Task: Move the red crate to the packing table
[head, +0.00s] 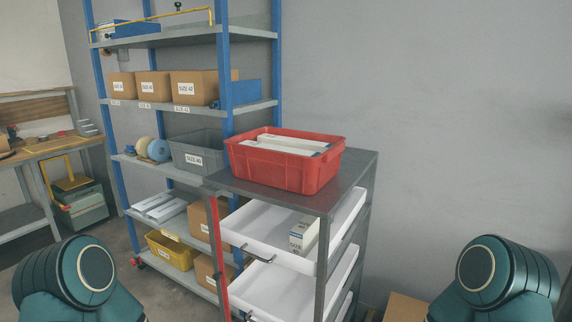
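Parts of my two arms show at the bottom left and bottom right corners, well apart from the crate. Neither of my grippers is in view. I cannot make out which table is the packing table; a wooden workbench (52,144) stands at the far left.
White drawers (270,236) in the rack below the crate stick out toward me, one holding a small box (304,236). A blue-posted shelf (182,106) with cardboard boxes and bins stands behind on the left. A cardboard box (405,307) lies on the floor at the bottom.

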